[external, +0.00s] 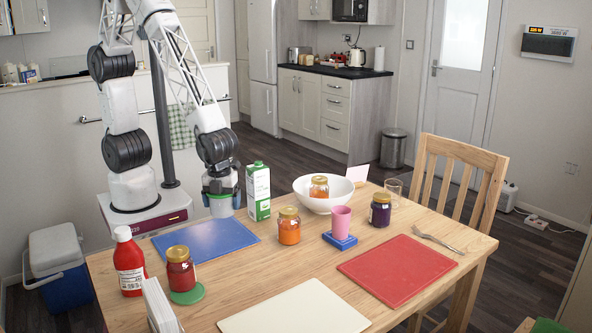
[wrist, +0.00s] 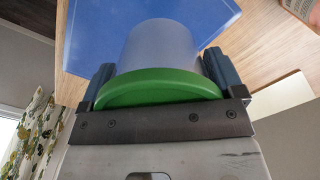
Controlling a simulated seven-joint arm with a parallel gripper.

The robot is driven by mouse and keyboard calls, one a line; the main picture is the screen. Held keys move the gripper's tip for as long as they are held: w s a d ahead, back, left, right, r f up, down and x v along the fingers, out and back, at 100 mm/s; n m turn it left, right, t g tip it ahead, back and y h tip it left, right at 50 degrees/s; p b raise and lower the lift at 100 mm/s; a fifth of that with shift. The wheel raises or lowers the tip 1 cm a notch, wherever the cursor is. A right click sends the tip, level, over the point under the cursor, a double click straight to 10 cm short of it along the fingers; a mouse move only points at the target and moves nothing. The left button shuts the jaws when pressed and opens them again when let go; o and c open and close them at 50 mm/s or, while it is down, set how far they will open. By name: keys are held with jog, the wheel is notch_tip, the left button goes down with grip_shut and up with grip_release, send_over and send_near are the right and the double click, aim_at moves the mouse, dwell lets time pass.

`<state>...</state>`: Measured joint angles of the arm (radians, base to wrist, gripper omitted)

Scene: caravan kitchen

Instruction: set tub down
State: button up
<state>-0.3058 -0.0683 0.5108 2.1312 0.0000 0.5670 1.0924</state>
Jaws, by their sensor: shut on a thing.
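My gripper (external: 220,187) points down with its two blue fingers on either side of a translucent tub (external: 221,208) with a green lid. The wrist view shows the lid (wrist: 160,84) close to the palm and the frosted tub body (wrist: 158,45) beyond it, between the fingers. In the external view the tub is at the table's far edge, behind the blue board (external: 205,240) and left of the milk carton. I cannot tell whether its base touches the table. The blue board is empty and also shows beyond the tub in the wrist view (wrist: 90,35).
The milk carton (external: 258,191) stands close to my gripper's right. An orange jar (external: 289,226), white bowl (external: 322,200), pink cup (external: 340,220), ketchup bottle (external: 129,262) and red jar (external: 180,268) stand around. The red board (external: 397,270) and cream board (external: 295,310) are bare.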

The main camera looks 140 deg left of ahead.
notch_tip(320, 180, up, 6)
jog(key=shift+r, duration=0.2)
jog(key=shift+w+a+r, duration=0.1)
jog(key=shift+a+r, duration=0.1)
jog(key=w+a+r+n, duration=0.1)
jog(key=w+a+n, duration=0.4)
jog(key=a, duration=1)
jog(key=w+a+r+n, duration=0.15)
jog(key=w+a, duration=0.55)
jog(key=a, duration=0.9)
jog(key=s+a+f+n, duration=0.1)
jog(key=s+a+n, duration=0.2)
jog(key=a, duration=1.2)
jog(key=s+a+f+n, duration=0.2)
jog(key=a+n, duration=0.2)
jog(key=a, duration=1.2)
jog(key=shift+m, duration=0.25)
jog(key=shift+d+f, duration=0.2)
jog(key=shift+f, duration=1)
jog(key=shift+d+f, duration=0.15)
jog(key=shift+f, duration=1)
